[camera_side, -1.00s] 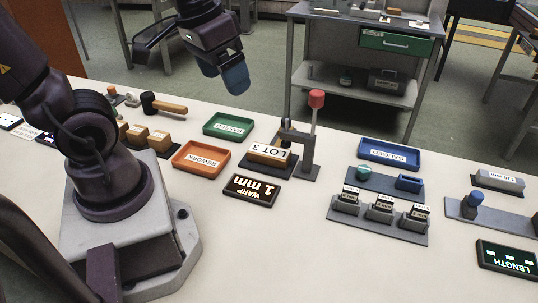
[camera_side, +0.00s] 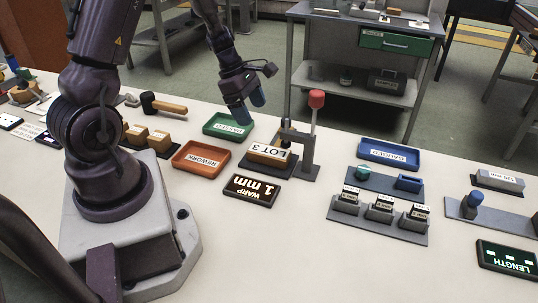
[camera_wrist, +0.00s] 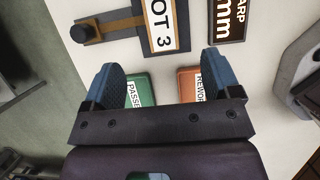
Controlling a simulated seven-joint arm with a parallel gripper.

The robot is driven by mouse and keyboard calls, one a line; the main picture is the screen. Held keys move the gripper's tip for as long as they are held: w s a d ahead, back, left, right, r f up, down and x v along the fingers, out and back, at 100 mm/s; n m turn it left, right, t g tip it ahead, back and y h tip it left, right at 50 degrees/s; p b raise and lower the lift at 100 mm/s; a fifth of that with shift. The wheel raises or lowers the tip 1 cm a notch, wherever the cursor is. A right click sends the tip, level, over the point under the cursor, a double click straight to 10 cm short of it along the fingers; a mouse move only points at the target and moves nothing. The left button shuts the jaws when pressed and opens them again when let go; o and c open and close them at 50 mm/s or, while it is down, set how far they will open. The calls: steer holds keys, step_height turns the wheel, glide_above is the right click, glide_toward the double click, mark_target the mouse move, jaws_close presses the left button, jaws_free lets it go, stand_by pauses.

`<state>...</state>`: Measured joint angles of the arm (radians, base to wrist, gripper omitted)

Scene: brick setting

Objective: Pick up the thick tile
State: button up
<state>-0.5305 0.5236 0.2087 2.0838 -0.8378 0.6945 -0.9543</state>
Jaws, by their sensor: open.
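A tan block labelled LOT 3 (camera_side: 268,154) sits on a dark fixture with a red-knobbed lever beside it. It shows at the top of the wrist view (camera_wrist: 160,25). No thing is marked as the thick tile, and I cannot tell whether this block is it. My gripper (camera_side: 249,106) has blue fingers, open and empty, above and behind the fixture near the green tray. In the wrist view my gripper (camera_wrist: 163,62) has its fingers wide apart, with the LOT 3 block beyond them.
A green PASSED tray (camera_side: 229,127) and an orange REWORK tray (camera_side: 201,159) lie left of the fixture. The red-knobbed lever (camera_side: 316,99) stands tall at the fixture's right. A WARP 1 mm display (camera_side: 252,190) lies in front. A blue tray (camera_side: 389,154) is right.

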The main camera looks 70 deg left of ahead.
mark_target(269, 150)
steer(key=x, duration=1.2)
steer(key=shift+a+f, duration=0.1)
steer(key=shift+f, duration=0.05)
steer(key=shift+c, duration=0.2)
steer(key=c, duration=1)
